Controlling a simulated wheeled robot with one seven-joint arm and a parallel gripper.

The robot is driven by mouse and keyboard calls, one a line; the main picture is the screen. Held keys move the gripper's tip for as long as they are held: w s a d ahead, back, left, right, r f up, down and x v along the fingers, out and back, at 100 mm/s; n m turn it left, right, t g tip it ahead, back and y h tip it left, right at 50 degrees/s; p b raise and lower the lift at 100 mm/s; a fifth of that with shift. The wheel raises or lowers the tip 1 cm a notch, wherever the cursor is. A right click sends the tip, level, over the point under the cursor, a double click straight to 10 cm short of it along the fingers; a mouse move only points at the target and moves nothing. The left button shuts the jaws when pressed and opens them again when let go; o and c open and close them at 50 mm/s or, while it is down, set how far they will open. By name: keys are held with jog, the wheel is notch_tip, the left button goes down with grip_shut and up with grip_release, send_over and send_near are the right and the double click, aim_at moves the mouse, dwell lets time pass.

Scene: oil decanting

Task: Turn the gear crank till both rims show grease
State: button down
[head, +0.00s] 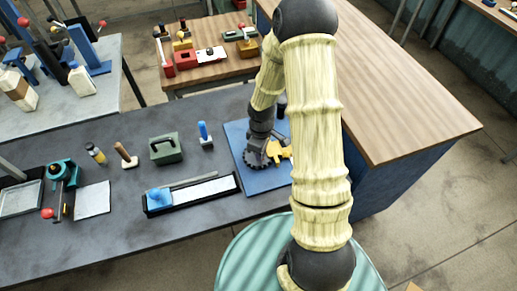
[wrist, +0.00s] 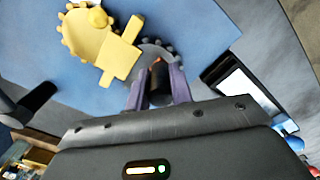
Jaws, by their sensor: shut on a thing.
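A yellow toothed gear (wrist: 85,40) with a block-shaped yellow piece beside it lies over a blue board in the wrist view; the yellow parts also show in the head view (head: 281,150). A dark grey gear (wrist: 160,47) sits next to it, partly hidden by my fingers; its toothed rim shows in the head view (head: 253,160). My gripper (wrist: 158,88) is shut on a dark upright crank handle (wrist: 157,75) at the grey gear. In the head view my wrist hides the handle. I cannot make out grease on either rim.
The blue board (head: 258,184) lies on the dark bench. A long black tray (head: 170,207) with a white strip and blue block lies to its left. A blue-handled tool (head: 203,133) and green box (head: 166,148) stand behind that tray. A wooden-topped counter (head: 400,100) borders the right.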

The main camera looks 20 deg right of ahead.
jog(key=n, duration=0.1)
jog(key=d+n+p, duration=0.1)
jog(key=n, duration=0.1)
jog(key=n+p, duration=0.1)
jog(key=shift+w+d+r+n, duration=0.15)
jog(key=shift+w+r+n, duration=0.05)
jog(key=shift+r+n, duration=0.1)
jog(key=n+p, duration=0.2)
jog(key=n, duration=0.1)
jog(key=d+n+p, duration=0.1)
jog(key=shift+w+n, duration=0.3)
jog(key=shift+w, duration=0.1)
jog(key=n+p, duration=0.2)
jog(key=n, duration=0.1)
jog(key=w+n+p, duration=0.1)
jog(key=shift+d+n, duration=0.3)
jog(key=shift+w+d+f+n+p, duration=0.1)
jog(key=shift+w+n+p, duration=0.25)
jog(key=shift+n+p, duration=0.7)
jog(key=shift+w+d+f+n+p, duration=0.1)
jog(key=shift+w+n+p, duration=0.2)
jog(key=shift+n+p, duration=0.7)
jog(key=shift+n+b, duration=0.3)
jog(key=shift+n, duration=0.05)
jog(key=c, duration=1.2)
grip_release()
jog(key=shift+a, duration=0.1)
jog(key=shift+c, duration=0.2)
